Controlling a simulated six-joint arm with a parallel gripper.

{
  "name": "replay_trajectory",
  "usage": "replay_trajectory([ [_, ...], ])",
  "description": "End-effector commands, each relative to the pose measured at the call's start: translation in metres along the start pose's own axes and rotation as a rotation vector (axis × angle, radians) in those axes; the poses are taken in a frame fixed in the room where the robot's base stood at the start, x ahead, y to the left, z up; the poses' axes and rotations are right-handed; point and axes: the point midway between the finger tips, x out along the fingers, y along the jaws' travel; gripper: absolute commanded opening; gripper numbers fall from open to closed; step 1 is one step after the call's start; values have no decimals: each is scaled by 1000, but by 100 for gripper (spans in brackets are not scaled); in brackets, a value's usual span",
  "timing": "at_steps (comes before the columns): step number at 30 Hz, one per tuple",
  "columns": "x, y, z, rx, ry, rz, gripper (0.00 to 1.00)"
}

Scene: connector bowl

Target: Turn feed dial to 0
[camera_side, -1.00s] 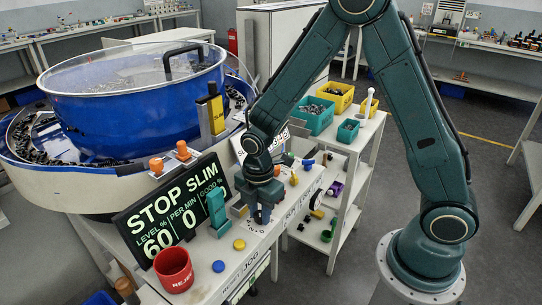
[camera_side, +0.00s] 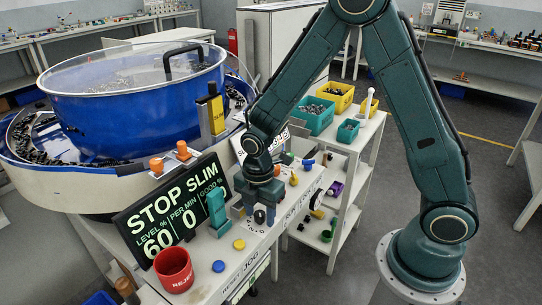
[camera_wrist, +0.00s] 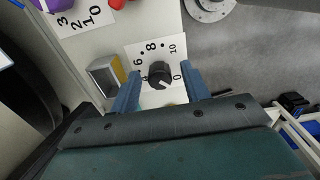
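The feed dial is a black round knob (camera_wrist: 159,75) on a white scale plate (camera_wrist: 137,48) printed with numbers including 6, 8, 10 and 0. A small white mark on the knob faces its lower right side, roughly towards the 0, but I cannot read it exactly. My gripper (camera_wrist: 159,88) is open, with one blue finger on each side of the knob and a visible gap to it. In the side view, my gripper (camera_side: 264,206) points down just above the black knob (camera_side: 260,216).
A grey and yellow block (camera_wrist: 105,75) stands left of the dial. A purple knob (camera_wrist: 48,5) with its own scale lies at upper left. The display (camera_side: 170,212) reads STOP, SLIM, 60 and 0. A red cup (camera_side: 174,269) and a teal post (camera_side: 217,211) stand nearby.

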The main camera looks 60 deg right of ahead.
Motion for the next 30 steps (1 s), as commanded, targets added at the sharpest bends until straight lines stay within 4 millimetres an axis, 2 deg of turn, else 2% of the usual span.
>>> replay_trajectory([
  [8,-5,1,0,1,0,3,46],
  [14,-21,1,0,1,0,4,46],
  [20,-47,1,0,1,1,6,46],
  [30,-102,1,0,0,1,6,46],
])
